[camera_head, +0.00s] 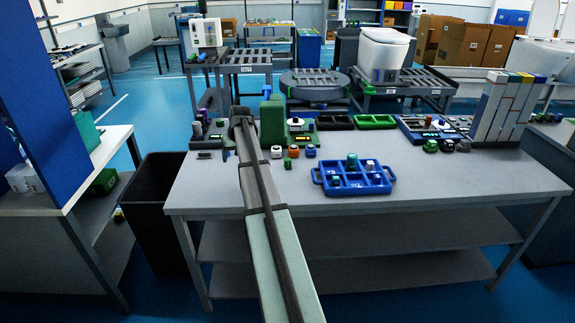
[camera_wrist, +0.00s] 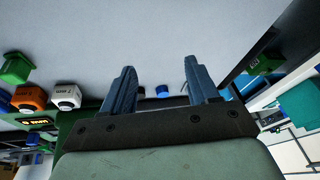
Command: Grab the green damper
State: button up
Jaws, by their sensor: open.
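A small green piece (camera_head: 293,151) stands on the grey table in the head view, in a short row with other small coloured pieces. A green block-like piece (camera_wrist: 17,68) shows at the left edge of the wrist view, beside an orange-and-white one. I cannot tell for sure which green piece is the damper. My gripper (camera_wrist: 158,75) is open in the wrist view, with two blue fingers apart and nothing held between them. The green piece lies well to the left of the fingers. In the head view my arm hides the fingers.
A blue divided tray (camera_head: 325,190) holding several small pieces sits near the table's front edge. More green and dark pieces (camera_head: 431,146) stand at the right, by a grey upright rack (camera_head: 497,110). A black bin (camera_head: 150,205) stands left of the table.

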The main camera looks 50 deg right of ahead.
jog(key=m+h, duration=0.2)
send_near(288, 159)
notch_tip(288, 159, up, 3)
jog(key=a, duration=0.2)
jog(key=x, duration=0.5)
jog(key=s+x, duration=0.1)
jog(key=x, duration=0.2)
jog(key=shift+d+f, duration=0.15)
jog(key=shift+d, duration=0.25)
jog(key=shift+x, duration=2.6)
jog(key=shift+s+d, duration=0.1)
jog(key=shift+d, duration=0.05)
jog(key=c, duration=1)
